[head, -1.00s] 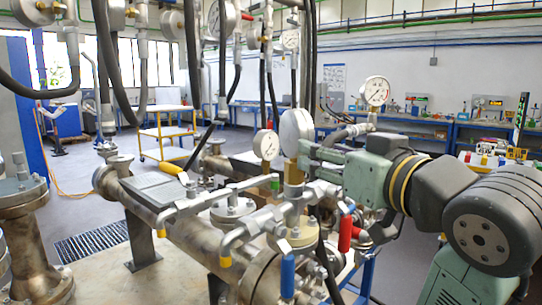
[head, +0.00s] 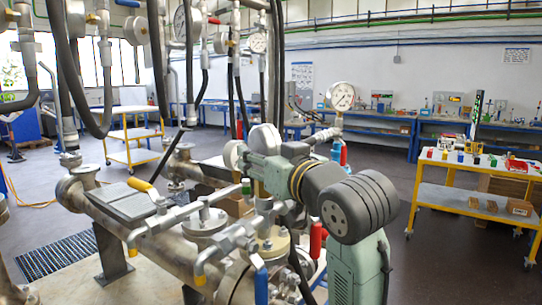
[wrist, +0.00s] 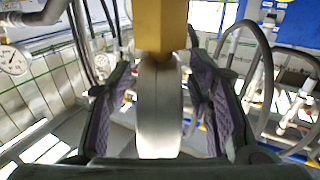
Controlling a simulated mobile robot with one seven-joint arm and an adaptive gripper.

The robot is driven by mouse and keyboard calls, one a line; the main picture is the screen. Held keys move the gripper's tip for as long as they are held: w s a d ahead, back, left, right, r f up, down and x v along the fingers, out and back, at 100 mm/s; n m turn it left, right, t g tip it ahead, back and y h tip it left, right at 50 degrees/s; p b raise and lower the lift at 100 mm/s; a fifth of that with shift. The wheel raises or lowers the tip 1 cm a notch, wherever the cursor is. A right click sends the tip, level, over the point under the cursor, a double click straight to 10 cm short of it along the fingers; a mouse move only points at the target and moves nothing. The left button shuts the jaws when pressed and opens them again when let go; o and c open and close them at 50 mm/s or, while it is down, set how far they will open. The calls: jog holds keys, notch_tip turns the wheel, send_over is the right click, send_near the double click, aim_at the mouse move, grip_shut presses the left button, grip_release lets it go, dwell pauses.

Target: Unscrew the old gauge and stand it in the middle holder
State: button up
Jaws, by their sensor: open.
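Two round gauges stand close together over the vessel's pipework. One grey gauge (head: 265,138) is right at my gripper (head: 250,164), which reaches in from the right. The other gauge (head: 234,154) is just left of it. In the wrist view a grey gauge body (wrist: 158,115) stands edge-on between my open fingers (wrist: 160,85), with a gap on each side. A brass-coloured block (wrist: 160,27) adjoins it at the top. Its dial face is hidden. I cannot tell for sure which gauge is the old one, nor pick out the middle holder.
A yellow-framed cart (head: 470,168) at the right carries several small coloured items. Another dial gauge (head: 341,96) stands behind my arm. Hoses (head: 160,65) hang at the left. Valve handles (head: 315,238) stick up near my arm. Open floor lies between vessel and cart.

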jog(key=shift+w, duration=0.1)
jog(key=shift+c, duration=0.3)
grip_shut()
dwell(0.4)
